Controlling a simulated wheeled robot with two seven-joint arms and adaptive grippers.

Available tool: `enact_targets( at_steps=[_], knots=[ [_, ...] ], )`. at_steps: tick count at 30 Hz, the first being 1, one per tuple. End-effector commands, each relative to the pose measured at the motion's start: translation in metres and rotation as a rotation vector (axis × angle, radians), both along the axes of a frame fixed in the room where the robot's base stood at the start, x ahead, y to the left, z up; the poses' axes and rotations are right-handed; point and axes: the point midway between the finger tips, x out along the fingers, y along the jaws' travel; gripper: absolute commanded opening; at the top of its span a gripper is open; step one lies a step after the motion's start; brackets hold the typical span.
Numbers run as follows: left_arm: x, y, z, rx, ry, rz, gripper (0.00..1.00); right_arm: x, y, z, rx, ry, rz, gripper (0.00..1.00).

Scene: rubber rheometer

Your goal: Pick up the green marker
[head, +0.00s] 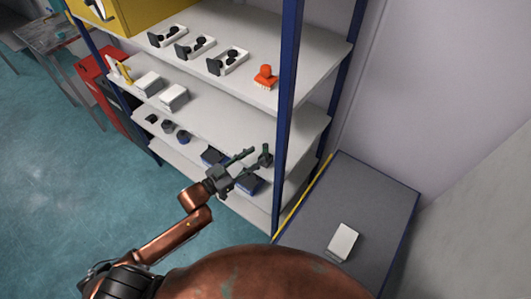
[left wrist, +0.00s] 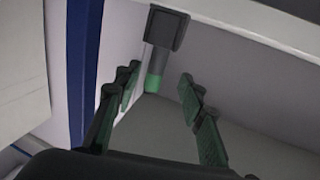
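In the head view a small dark and green item (head: 266,155) stands on a shelf near the blue post, just beyond my fingertips. My left gripper (head: 250,160) is open and empty. In the left wrist view its two fingers (left wrist: 157,92) are spread to either side of the marker's green end, apart from it. My right gripper is not in view.
A white shelf rack (head: 225,115) with a blue post (head: 288,90) holds white devices, an orange stamp-like item (head: 265,77), white boxes and blue boxes (head: 249,184). A grey surface (head: 375,195) with a white box (head: 342,242) stands at right. The teal floor (head: 60,190) is open at left.

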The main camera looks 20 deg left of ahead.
Motion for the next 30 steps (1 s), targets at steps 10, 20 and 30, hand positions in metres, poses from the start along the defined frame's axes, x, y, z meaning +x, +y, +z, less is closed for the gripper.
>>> enact_targets(
  at_steps=[10,20,30],
  knots=[
    [0.035,-0.031,0.001,-0.001,0.0,0.001,0.37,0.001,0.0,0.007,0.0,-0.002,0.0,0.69],
    [0.042,-0.035,-0.001,0.001,0.002,0.001,0.37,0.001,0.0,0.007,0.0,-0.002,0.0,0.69],
    [0.042,-0.035,-0.001,0.001,0.002,0.001,0.15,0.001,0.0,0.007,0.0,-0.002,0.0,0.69]
  ],
)
